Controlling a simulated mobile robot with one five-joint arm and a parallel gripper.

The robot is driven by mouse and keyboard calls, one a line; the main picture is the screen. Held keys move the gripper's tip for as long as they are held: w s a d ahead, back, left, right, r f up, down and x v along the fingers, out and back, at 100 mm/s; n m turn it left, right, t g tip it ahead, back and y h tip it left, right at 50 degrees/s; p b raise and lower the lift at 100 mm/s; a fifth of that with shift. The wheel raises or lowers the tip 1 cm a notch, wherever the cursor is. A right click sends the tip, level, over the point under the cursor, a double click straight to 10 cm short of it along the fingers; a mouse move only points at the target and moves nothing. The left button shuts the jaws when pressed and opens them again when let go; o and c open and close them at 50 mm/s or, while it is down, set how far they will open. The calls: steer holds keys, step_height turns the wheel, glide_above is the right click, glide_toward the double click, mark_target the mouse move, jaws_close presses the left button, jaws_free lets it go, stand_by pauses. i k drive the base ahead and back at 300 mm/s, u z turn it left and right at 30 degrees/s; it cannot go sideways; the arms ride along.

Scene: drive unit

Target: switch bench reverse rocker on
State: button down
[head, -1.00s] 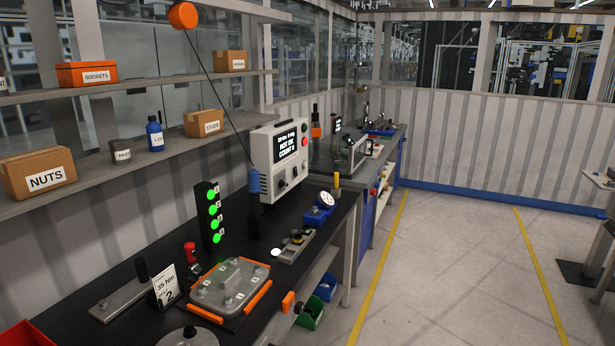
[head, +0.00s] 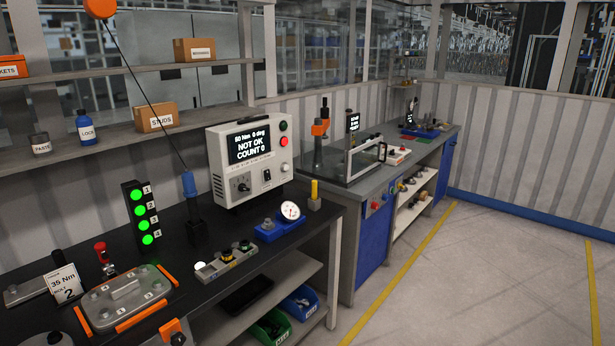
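The white controller box (head: 253,160) stands at the back of the black bench. Its screen (head: 249,144) reads 50 Nm, 0 deg, NOT OK, COUNT 0. Below the screen are a dial (head: 241,184) at left and a small black switch (head: 267,175) to its right, which may be the reverse rocker. Its label and position are too small to read. My gripper is not in view.
A blue-handled tool (head: 190,187) hangs on a cord left of the controller box. A numbered green light stack (head: 140,216), an orange-edged fixture (head: 124,298) and a button strip (head: 226,262) occupy the bench. Open floor (head: 480,290) lies at right.

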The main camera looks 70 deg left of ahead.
mark_target(267, 173)
steer(key=u, duration=0.05)
steer(key=i, duration=1)
steer(key=u, duration=4.1)
steer(key=i, duration=0.95)
